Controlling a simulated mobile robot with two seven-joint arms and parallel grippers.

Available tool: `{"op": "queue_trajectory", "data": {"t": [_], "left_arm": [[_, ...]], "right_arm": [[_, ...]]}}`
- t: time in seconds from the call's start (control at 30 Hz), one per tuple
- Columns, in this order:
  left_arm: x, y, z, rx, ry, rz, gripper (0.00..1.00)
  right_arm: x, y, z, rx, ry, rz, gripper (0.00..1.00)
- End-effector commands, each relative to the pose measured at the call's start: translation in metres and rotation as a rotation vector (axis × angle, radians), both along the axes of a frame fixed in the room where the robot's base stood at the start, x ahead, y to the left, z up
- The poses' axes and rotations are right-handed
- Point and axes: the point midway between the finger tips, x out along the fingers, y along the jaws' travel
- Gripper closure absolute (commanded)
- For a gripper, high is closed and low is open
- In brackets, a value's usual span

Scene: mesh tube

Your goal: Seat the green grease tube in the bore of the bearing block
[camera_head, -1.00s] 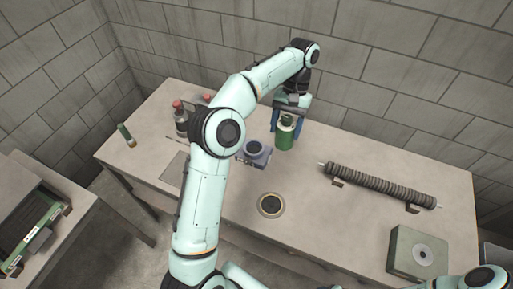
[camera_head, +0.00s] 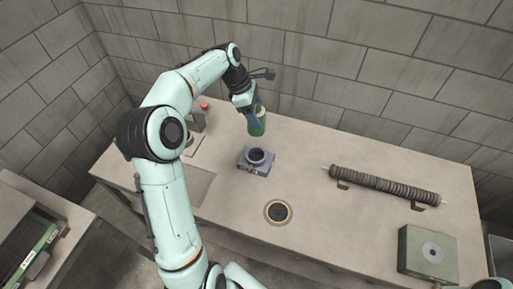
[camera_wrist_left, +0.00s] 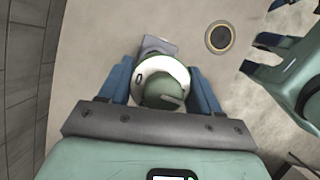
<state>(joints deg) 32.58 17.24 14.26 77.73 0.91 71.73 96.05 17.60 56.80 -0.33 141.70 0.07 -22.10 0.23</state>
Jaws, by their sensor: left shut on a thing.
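My left gripper (camera_head: 255,108) is shut on the green grease tube (camera_head: 257,126), with one blue finger on each side. The tube hangs roughly upright behind the bearing block in the head view, apart from it. The bearing block (camera_head: 246,167) is a small blue-grey block with a dark round bore facing up and nothing in it. In the left wrist view the tube's pale rim and green top (camera_wrist_left: 160,92) hide most of the block (camera_wrist_left: 157,44). My right gripper (camera_wrist_left: 257,55) shows at the upper right of that view, its blue fingers apart and empty.
A dark disc with a pale ring (camera_head: 278,211) lies in front of the block. A ribbed roller (camera_head: 385,185) on supports and a green-grey box (camera_head: 412,245) stand to the right. A red-topped bottle (camera_head: 205,106) is partly hidden by my left arm. The tabletop between is clear.

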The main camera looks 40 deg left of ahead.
Motion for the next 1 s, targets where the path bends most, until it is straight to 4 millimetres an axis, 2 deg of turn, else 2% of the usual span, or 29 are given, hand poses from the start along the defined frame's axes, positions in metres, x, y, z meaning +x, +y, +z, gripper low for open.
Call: {"op": "queue_trajectory", "data": {"t": [0.03,0.1,0.33,0.43,0.67,0.87,1.0], "left_arm": [[-0.004,0.000,-0.021,-0.003,0.011,0.000,0.72],[-0.004,0.000,-0.040,-0.001,0.011,-0.002,0.72],[-0.003,0.000,-0.095,-0.002,0.007,-0.003,0.72],[-0.002,0.000,-0.108,-0.001,0.005,-0.004,0.72],[-0.001,0.000,-0.123,-0.001,0.004,-0.005,0.72],[-0.002,-0.001,-0.153,-0.002,0.005,-0.005,0.72],[-0.001,-0.001,-0.156,0.000,0.002,-0.005,0.72]], "right_arm": [[-0.008,0.000,-0.006,0.000,0.010,0.000,0.43],[-0.013,0.000,-0.010,0.000,0.016,0.000,0.43],[-0.022,0.000,-0.018,0.000,0.025,0.000,0.43],[-0.022,0.000,-0.019,0.000,0.026,0.000,0.43],[-0.023,0.000,-0.019,0.000,0.027,0.000,0.43],[-0.025,0.000,-0.022,0.000,0.029,0.000,0.43],[-0.025,0.000,-0.021,0.000,0.029,0.000,0.43]]}}
